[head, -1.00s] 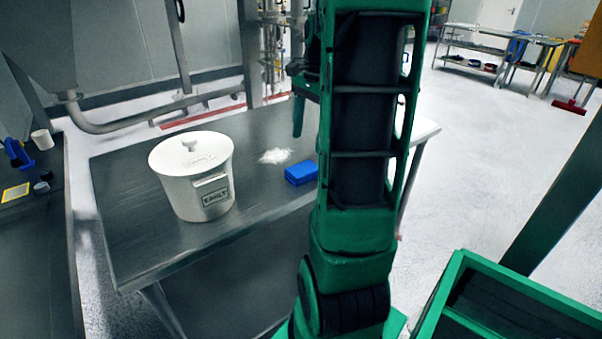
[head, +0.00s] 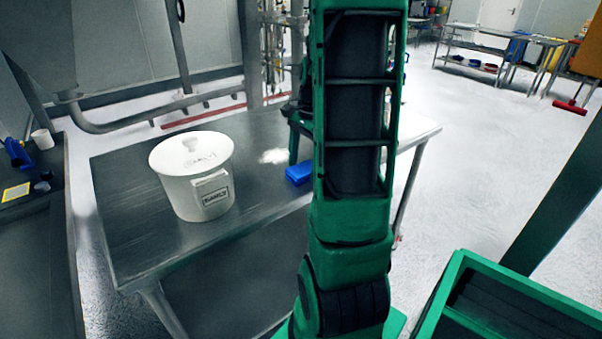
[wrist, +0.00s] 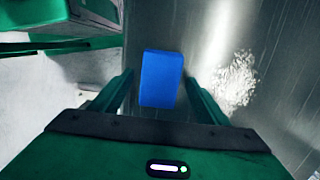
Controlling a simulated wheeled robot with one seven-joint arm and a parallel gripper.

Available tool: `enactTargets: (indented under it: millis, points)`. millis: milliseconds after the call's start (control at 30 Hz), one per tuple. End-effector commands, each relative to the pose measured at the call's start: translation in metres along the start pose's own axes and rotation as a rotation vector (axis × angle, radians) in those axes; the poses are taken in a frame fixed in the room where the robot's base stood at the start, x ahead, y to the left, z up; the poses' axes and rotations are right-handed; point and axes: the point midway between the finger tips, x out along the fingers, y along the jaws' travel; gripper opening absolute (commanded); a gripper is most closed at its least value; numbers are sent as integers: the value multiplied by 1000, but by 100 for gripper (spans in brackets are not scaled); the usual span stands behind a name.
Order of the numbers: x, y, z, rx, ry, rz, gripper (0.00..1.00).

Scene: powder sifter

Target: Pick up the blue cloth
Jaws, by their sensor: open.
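The blue cloth (head: 299,173) is a small folded rectangle lying on the metal table, partly hidden behind my arm in the head view. In the wrist view the blue cloth (wrist: 161,79) lies between and slightly beyond the two fingers of my gripper (wrist: 160,82), which are apart with nothing held. In the head view a green finger of my gripper (head: 294,150) shows just above the cloth, and the rest is hidden behind my arm. I cannot tell the exact height of the fingers over the cloth.
A white lidded bucket (head: 192,180) stands on the steel table (head: 130,235) to the left. A patch of white powder (head: 273,156) lies beside the cloth and also shows in the wrist view (wrist: 232,80). The table front between bucket and cloth is clear.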

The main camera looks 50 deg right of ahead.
Motion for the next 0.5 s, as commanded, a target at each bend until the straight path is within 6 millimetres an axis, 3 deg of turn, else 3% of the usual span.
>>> enactTargets:
  millis: [67,100,267,500]
  points:
    - [0,0,0,0,0,0,69]
    - [0,0,0,0,0,0,64]
    - [0,0,0,0,0,0,26]
    - [-1,0,0,0,0,0,25]
